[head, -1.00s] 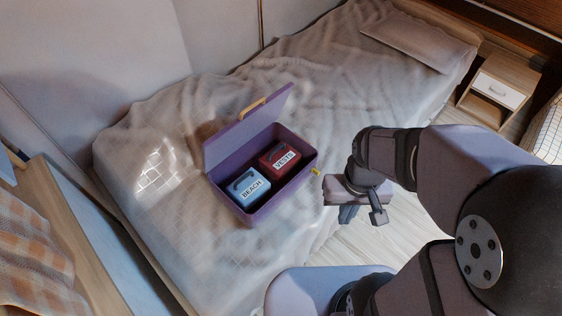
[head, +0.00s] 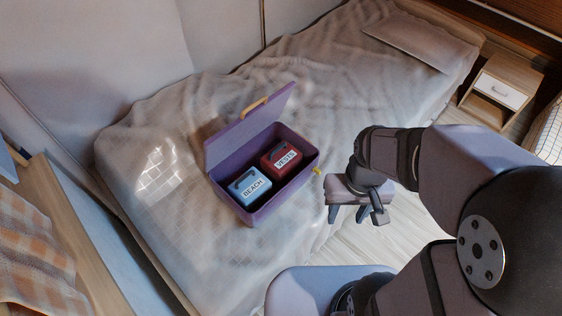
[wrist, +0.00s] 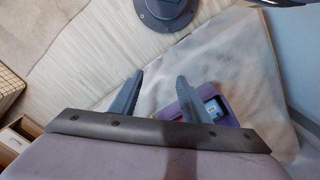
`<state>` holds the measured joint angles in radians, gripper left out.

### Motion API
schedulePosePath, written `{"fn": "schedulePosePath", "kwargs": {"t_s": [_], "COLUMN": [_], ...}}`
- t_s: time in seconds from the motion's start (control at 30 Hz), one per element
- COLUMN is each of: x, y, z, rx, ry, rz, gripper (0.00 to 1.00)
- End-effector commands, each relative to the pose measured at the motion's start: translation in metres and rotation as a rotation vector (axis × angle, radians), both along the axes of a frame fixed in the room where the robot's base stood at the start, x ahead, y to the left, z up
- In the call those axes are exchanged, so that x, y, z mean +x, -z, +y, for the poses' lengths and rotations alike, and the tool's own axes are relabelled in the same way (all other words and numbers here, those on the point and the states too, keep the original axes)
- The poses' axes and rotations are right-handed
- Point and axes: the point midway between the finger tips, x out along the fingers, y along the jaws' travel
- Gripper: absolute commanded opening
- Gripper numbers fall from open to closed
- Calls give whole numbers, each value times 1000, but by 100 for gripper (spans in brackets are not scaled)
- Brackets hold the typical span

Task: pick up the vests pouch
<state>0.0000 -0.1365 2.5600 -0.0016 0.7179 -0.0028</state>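The red vests pouch (head: 281,158), with a white VESTS label and a dark handle, lies in the right part of an open purple case (head: 265,210) on the bed. The light-blue BEACH pouch (head: 250,186) lies beside it in the case. My gripper (head: 355,217) is to the right of the case, apart from it, over the bed's edge. Its two fingers are spread and empty. In the wrist view my gripper (wrist: 159,80) shows open. Part of the case (wrist: 190,92) and a blue pouch (wrist: 208,92) show behind the right finger; the vests pouch is not visible there.
The case's lid (head: 250,128) stands raised on its far-left side. The bed (head: 160,240) has free room around the case. A pillow (head: 420,45) lies at the far end. A nightstand (head: 500,90) stands at the back right, away from the case.

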Motion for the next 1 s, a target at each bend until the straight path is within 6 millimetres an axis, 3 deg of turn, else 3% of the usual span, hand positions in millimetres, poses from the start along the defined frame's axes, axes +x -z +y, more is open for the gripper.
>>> {"fn": "schedulePosePath", "kwargs": {"t_s": [0.03,0.2,0.23,0.47,0.67,0.87,1.0], "x": [0,0,0,0,12,50,95], "y": [0,0,0,1,19,63,99], "z": [0,0,0,0,-3,-9,-10], "rx": [0,0,0,-1,-44,-185,-341], "ry": [0,0,0,-3,-116,-445,-747], "rz": [0,0,0,1,20,73,123], "gripper": [55,96,100,100,100,100,100]}}
